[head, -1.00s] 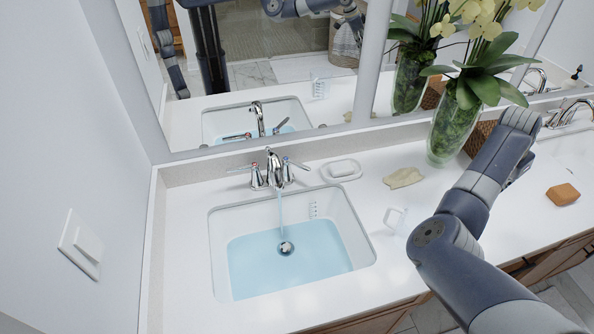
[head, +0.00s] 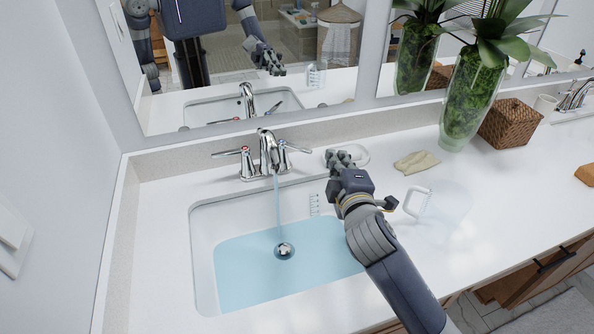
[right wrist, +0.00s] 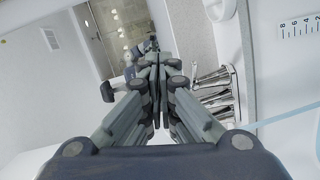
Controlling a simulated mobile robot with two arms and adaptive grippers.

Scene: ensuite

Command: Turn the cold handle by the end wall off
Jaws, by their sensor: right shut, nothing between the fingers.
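The chrome faucet (head: 267,153) stands behind the sink, near the left end wall, and water runs from its spout. Its right handle (head: 292,147) carries a blue mark, and its left handle (head: 229,154) a red mark. Both handles point outward. My right gripper (head: 338,158) is shut and empty, to the right of the blue-marked handle and apart from it, in front of the soap dish. In the right wrist view the shut fingers (right wrist: 155,65) point at the mirror, and the faucet (right wrist: 215,88) lies to their right. My left gripper is not directly in view.
The sink (head: 203,255) holds bluish water. A soap dish (head: 361,154), a tan cloth (head: 417,162) and a clear pitcher (head: 447,200) stand to the right. A green-filled vase (head: 468,95) and wicker basket (head: 510,124) are farther right. The mirror (head: 335,60) rises behind.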

